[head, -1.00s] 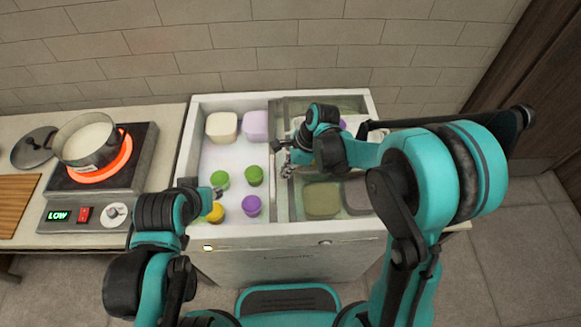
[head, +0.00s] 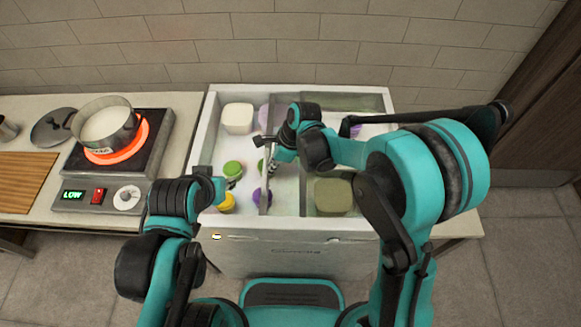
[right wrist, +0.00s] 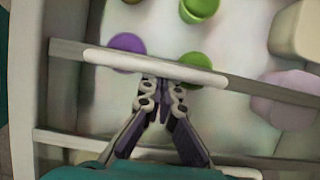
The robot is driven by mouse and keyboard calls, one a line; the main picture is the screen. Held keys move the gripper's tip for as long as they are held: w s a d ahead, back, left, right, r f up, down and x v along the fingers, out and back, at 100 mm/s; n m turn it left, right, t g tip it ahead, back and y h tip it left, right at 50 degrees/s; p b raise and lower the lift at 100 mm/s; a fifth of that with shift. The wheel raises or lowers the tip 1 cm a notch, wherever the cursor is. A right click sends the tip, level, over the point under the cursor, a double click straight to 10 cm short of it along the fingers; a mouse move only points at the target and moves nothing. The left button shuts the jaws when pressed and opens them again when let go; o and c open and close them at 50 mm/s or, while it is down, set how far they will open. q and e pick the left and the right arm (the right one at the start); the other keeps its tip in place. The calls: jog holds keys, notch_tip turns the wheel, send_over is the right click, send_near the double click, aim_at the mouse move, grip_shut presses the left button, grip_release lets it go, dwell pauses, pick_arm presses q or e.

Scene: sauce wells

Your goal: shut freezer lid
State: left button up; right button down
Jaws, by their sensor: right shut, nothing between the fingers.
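The chest freezer (head: 292,228) stands against the wall, its left part uncovered. Its sliding glass lid has a grey front bar (head: 266,205) running front to back, left of the freezer's middle. In the right wrist view the bar carries a pale handle strip (right wrist: 150,66). My right gripper (head: 271,168) is shut and empty, its tips (right wrist: 163,84) right at the handle strip; whether they touch is unclear.
Inside the freezer are a white tub (head: 238,118), a green-lidded cup (head: 232,168), a yellow cup (head: 227,203), a purple cup (head: 257,194) and a green block (head: 333,195). On the left counter, a pot (head: 104,124) sits on a glowing hot plate (head: 128,197).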

jog(key=a, duration=1.9)
jog(key=shift+a, duration=0.15)
